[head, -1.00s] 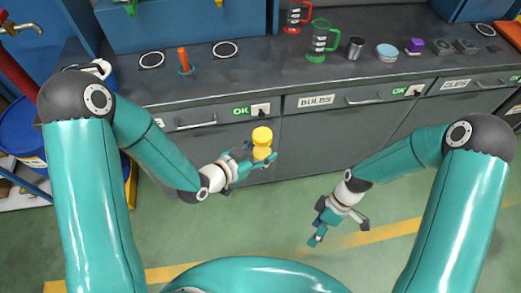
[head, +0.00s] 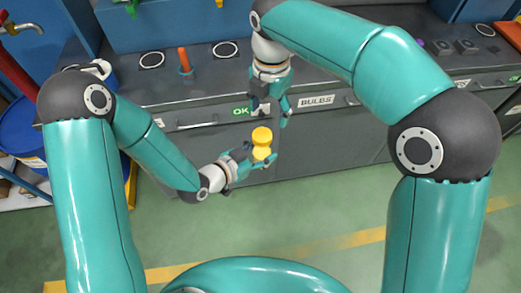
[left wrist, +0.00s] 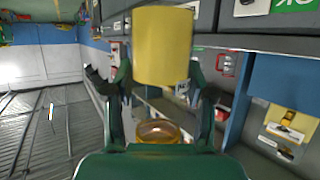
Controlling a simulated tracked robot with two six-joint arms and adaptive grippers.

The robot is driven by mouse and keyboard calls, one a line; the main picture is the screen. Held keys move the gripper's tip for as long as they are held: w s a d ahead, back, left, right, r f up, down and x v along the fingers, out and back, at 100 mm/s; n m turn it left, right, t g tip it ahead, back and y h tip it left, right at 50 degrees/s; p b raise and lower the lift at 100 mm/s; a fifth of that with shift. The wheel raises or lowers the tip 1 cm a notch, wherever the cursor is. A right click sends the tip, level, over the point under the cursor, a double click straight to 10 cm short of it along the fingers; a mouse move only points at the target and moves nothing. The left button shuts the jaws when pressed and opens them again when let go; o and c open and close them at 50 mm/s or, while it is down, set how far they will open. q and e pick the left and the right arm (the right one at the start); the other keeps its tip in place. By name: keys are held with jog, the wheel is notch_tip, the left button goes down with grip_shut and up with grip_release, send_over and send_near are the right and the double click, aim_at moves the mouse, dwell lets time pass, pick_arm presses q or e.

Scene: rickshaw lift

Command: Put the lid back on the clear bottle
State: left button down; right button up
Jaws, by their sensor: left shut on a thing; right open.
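In the head view a yellow two-part thing (head: 262,136), wide at top and bottom with a narrower waist, is upright in my left gripper (head: 259,157), in front of the grey drawers. I cannot tell whether it is the lid, the bottle or both. In the left wrist view its yellow cylinder (left wrist: 163,46) shows large beyond the fingers, with a round amber glassy thing (left wrist: 158,131) between them nearer the palm. My right gripper (head: 271,112) hangs open, fingers down, a little above and right of the yellow thing, and looks empty. I cannot pick out a separate clear bottle.
The grey counter (head: 120,87) runs behind, with an orange peg (head: 184,60) in a blue base and black round marks. Drawers labelled BULBS (head: 316,101) face me. My right arm hides much of the counter's right part. The green floor in front is free.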

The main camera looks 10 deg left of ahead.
aim_at(262, 134)
jog(key=shift+s+a+r, duration=0.25)
jog(key=shift+s+a, duration=0.15)
jog(key=shift+a, duration=0.3)
jog(key=shift+f, duration=4.05)
jog(key=shift+c, duration=0.2)
